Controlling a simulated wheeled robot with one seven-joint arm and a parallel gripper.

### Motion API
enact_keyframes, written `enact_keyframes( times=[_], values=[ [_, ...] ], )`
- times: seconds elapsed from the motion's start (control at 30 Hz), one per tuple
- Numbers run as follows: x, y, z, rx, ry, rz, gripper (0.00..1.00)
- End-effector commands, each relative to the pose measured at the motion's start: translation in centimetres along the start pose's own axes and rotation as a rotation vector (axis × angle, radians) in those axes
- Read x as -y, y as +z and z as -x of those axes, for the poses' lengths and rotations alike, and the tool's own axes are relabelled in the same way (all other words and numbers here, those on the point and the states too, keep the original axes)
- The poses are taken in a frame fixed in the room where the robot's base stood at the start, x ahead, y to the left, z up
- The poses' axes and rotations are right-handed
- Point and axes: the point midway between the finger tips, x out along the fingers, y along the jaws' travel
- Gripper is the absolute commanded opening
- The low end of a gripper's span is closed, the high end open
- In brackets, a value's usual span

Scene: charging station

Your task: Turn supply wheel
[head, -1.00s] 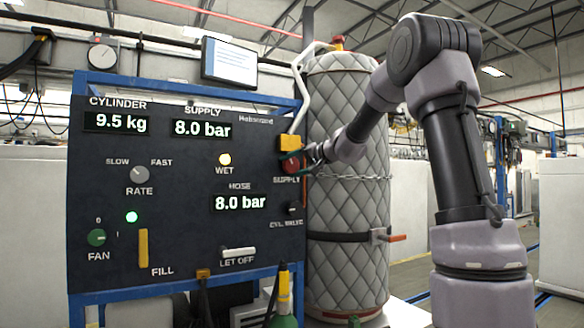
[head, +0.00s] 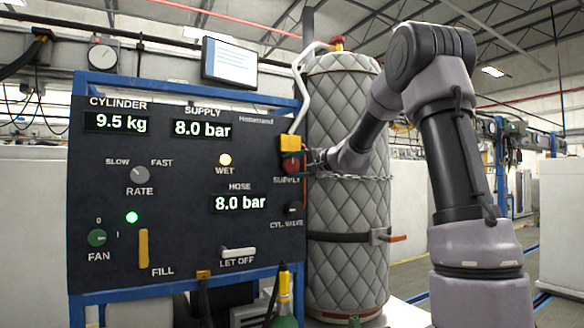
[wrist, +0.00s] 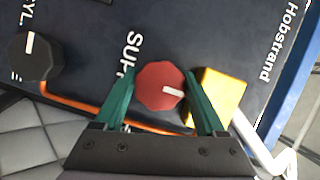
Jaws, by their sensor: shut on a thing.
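The supply wheel (head: 291,166) is a red knob at the right edge of the dark panel, above the label SUPPLY, just below a yellow block. In the wrist view the wheel (wrist: 160,87) is a red many-sided knob with a white mark pointing right. My gripper (wrist: 160,90) has its green fingers on either side of the wheel, shut on it. In the head view my gripper (head: 312,160) reaches the wheel from the right; its fingers are small and hard to make out there. The supply display (head: 202,129) reads 8.0 bar.
The yellow block (wrist: 220,95) is close beside the right finger. The black cylinder valve knob (wrist: 36,56) is to the left. A quilted tank (head: 345,220) with a chain stands right behind my wrist. An orange line (wrist: 75,118) runs below the wheel.

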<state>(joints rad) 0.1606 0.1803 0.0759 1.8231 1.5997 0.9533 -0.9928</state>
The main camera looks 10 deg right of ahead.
Motion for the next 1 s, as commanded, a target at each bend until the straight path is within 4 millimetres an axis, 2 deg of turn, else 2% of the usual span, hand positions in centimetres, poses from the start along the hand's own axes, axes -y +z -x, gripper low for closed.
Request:
enact_keyframes(
  times=[0.2, 0.23, 0.27, 0.3, 0.73, 0.87, 1.0],
  values=[
    [-0.16, 0.02, 0.0, 0.0, 0.002, -0.004, 0.17],
    [-0.15, 0.02, 0.01, 0.0, 0.002, -0.003, 0.84],
    [-0.15, 0.02, 0.0, 0.0, 0.002, -0.003, 0.95],
    [-0.14, 0.01, 0.0, 0.0, 0.002, -0.003, 1.0],
    [0.19, -0.03, 0.02, -0.002, 0.018, 0.05, 1.0],
    [0.33, 0.07, -0.03, 0.0, 0.086, 0.222, 1.0],
    [0.29, 0.12, -0.03, 0.0, 0.206, 0.511, 1.0]
  ],
)
